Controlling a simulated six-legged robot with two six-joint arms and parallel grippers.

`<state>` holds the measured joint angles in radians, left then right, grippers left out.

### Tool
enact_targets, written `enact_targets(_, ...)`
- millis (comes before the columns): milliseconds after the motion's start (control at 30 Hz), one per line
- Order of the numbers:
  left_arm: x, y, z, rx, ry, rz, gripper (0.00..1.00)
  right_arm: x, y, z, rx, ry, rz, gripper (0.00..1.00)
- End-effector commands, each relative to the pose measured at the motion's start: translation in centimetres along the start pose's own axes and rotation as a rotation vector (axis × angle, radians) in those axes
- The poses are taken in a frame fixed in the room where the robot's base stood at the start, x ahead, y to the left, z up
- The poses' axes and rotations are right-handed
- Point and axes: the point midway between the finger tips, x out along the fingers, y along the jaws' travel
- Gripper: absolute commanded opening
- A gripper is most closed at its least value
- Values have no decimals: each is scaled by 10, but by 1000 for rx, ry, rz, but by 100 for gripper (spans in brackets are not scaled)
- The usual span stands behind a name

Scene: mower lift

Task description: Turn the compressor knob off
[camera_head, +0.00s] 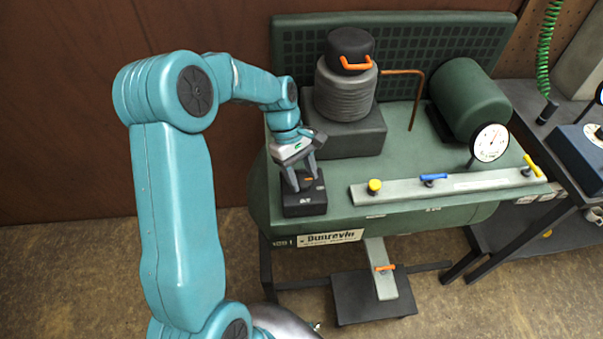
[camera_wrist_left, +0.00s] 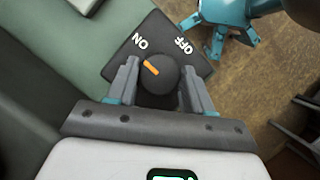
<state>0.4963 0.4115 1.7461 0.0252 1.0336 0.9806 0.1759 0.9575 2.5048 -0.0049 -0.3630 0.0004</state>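The compressor knob (camera_wrist_left: 157,73) is a round black knob with an orange pointer mark, on a dark plate (camera_wrist_left: 118,68) with the words ON and OFF. In the left wrist view the orange mark points toward ON. In the head view the knob's dark box (camera_head: 304,203) sits at the front left of the green compressor (camera_head: 420,160). My left gripper (camera_head: 302,185) is over this box. In the left wrist view its two fingers (camera_wrist_left: 159,85) stand on either side of the knob, and I cannot tell whether they touch it. My right gripper is not in view.
A round gauge (camera_head: 490,143) and a green motor (camera_head: 470,98) stand to the right. A ribbed cylinder (camera_head: 346,92) stands behind the knob box.

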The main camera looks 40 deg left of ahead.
Motion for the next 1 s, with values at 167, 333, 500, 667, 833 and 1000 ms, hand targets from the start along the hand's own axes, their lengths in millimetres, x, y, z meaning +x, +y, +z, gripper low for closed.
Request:
enact_targets(167,-1,0,-1,12,2,-5,20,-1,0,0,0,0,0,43)
enact_targets(333,-1,0,-1,67,3,-28,20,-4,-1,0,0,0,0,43)
enact_targets(500,-2,1,-1,171,4,-72,20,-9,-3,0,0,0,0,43)
enact_targets(667,-2,3,0,306,5,-127,20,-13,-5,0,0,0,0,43)
enact_targets(833,-1,4,0,456,4,-189,20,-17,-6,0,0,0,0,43)
enact_targets(1000,-1,5,0,605,6,-251,20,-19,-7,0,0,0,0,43)
